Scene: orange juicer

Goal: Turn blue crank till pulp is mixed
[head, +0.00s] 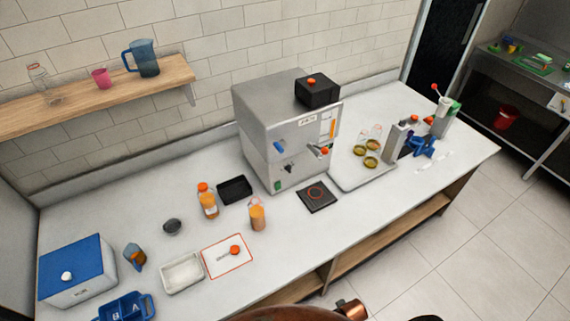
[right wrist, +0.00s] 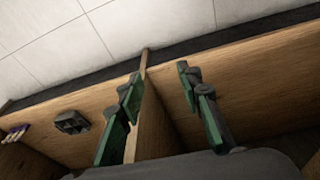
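A blue part with several arms (head: 421,146), which looks like a crank, is on the front of a small grey upright device (head: 399,138) at the right end of the counter. A smaller blue knob (head: 279,147) is on the front of the large steel machine. I cannot make out any pulp. In the right wrist view my right gripper (right wrist: 160,84) has its green-padded fingers apart with nothing held between them. It faces wooden shelving, away from the blue crank. My left gripper is in neither view.
Bottles of orange liquid (head: 207,203), a white tray (head: 182,272) and a blue-lidded box (head: 76,270) stand on the left of the white counter (head: 110,220). Wooden shelving (right wrist: 250,75) with a vertical divider (right wrist: 158,125) surrounds the right gripper's view.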

